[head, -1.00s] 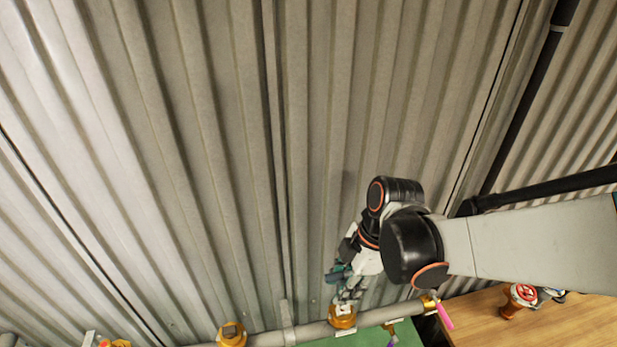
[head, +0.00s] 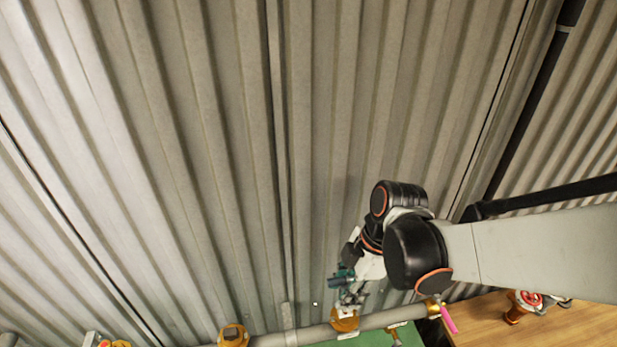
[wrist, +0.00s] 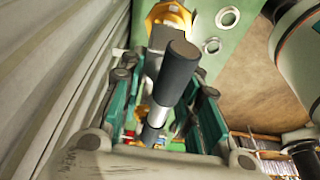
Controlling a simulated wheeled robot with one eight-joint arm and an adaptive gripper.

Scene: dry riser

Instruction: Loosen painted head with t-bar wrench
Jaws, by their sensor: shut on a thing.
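My gripper (head: 345,284) is above a brass-yellow fitting (head: 345,321) on the grey pipe in the head view. In the wrist view, its teal fingers (wrist: 160,105) are shut on the t-bar wrench (wrist: 180,65), which has a black-sleeved bar and a metal shank. The wrench's far end points toward the brass-yellow fitting (wrist: 168,17). The bar covers part of the join, so I cannot tell how fully the wrench sits on the head. I cannot make out paint on the head.
The grey pipe (head: 285,340) runs along a corrugated wall (head: 200,150). Another brass fitting (head: 233,336) is to the left. A pink lever (head: 448,319) hangs at the pipe's right end. A wooden table (head: 560,325) holds a red-wheeled valve (head: 527,302). A green panel (head: 410,336) lies below.

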